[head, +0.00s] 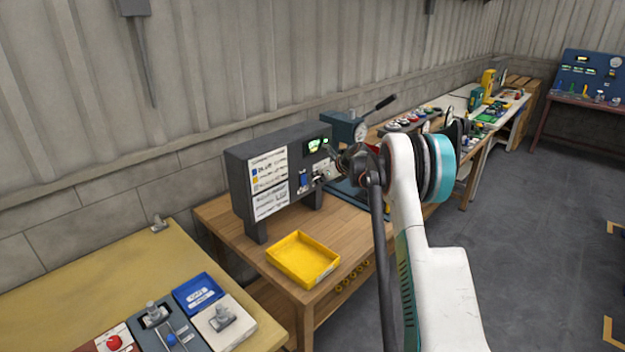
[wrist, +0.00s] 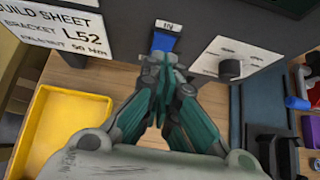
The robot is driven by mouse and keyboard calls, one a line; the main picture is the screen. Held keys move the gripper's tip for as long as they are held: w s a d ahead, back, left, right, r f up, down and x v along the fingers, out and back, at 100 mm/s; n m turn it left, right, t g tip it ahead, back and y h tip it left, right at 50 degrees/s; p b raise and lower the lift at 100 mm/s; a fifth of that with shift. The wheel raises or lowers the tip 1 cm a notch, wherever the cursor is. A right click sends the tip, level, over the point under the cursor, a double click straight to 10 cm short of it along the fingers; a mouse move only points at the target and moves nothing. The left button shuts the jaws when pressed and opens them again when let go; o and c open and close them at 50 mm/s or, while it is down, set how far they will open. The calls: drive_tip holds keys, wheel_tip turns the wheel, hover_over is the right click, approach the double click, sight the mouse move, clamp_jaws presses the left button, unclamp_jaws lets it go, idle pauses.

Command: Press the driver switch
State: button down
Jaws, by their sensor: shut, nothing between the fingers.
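A dark grey box on legs (head: 240,190) stands on the wooden bench, with a build sheet on its front. A blue switch (head: 304,179) sits low on its front panel, right of the sheet. In the wrist view the blue switch (wrist: 163,41) shows under a small white label, straight beyond my fingertips. My gripper (wrist: 163,62) is shut and empty, its tips at the lower edge of the switch in the picture. I cannot tell whether they touch it. In the head view my gripper (head: 326,174) is small and partly hidden by my arm, close to the panel.
A black knob (wrist: 229,68) on a white plate is right of the switch. A yellow tray (head: 303,259) lies on the wooden bench (head: 225,213) in front of the box. A blue press-like tool (head: 345,128) stands behind. Grey floor lies open at right.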

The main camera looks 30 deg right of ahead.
drive_tip(key=w+r+p+v, duration=0.1)
drive_tip(key=v, duration=0.9)
drive_tip(key=shift+r+p, duration=0.35)
drive_tip(key=shift+s+a, duration=0.15)
